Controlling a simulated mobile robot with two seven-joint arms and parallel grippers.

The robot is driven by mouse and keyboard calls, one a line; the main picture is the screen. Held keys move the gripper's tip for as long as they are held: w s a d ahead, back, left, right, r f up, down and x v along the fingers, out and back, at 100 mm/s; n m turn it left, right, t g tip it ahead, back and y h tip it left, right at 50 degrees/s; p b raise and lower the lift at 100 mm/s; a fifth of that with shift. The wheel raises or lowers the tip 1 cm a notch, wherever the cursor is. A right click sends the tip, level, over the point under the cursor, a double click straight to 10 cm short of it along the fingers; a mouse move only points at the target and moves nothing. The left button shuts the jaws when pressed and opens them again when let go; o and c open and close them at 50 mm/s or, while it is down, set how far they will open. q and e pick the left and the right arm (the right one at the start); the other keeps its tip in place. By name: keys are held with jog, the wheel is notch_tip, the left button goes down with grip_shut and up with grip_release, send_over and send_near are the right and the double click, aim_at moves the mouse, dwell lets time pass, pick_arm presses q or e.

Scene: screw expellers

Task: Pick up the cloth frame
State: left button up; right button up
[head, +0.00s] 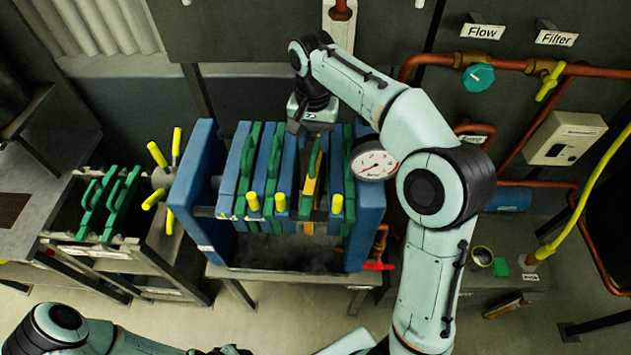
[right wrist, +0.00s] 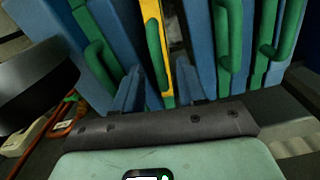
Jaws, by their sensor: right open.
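A yellow-orange frame with a green handle, which looks like the cloth frame (head: 312,178), stands upright among the blue and green plates of the press. The right wrist view shows its yellow edge (right wrist: 151,12) and the green handle in the middle. My right gripper (head: 298,127) is above the press, pointing down at this frame. In the right wrist view my right gripper (right wrist: 158,88) is open, with one finger on each side of the handle's lower end. I cannot tell if the fingers touch it. My left arm shows at the bottom left, its gripper out of view.
Blue end blocks (head: 366,205) bound the press, and a pressure gauge (head: 374,165) sits near its right end. A rack at left holds green frames (head: 122,205). Copper pipes (head: 505,63) run along the right wall. The floor in front is clear.

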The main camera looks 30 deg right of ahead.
aim_at(314, 151)
notch_tip(314, 151, down, 3)
jog(key=shift+s+r, duration=0.1)
jog(key=shift+r, duration=0.05)
jog(key=shift+w+d+f, duration=0.1)
jog(key=shift+w+f, duration=0.15)
jog(key=shift+f, duration=0.25)
jog(key=f, duration=0.3)
jog(key=f+b, duration=0.1)
jog(key=shift+d+f, duration=0.25)
jog(key=shift+f, duration=0.05)
jog(key=shift+w, duration=0.1)
jog(key=shift+r, duration=0.1)
grip_shut()
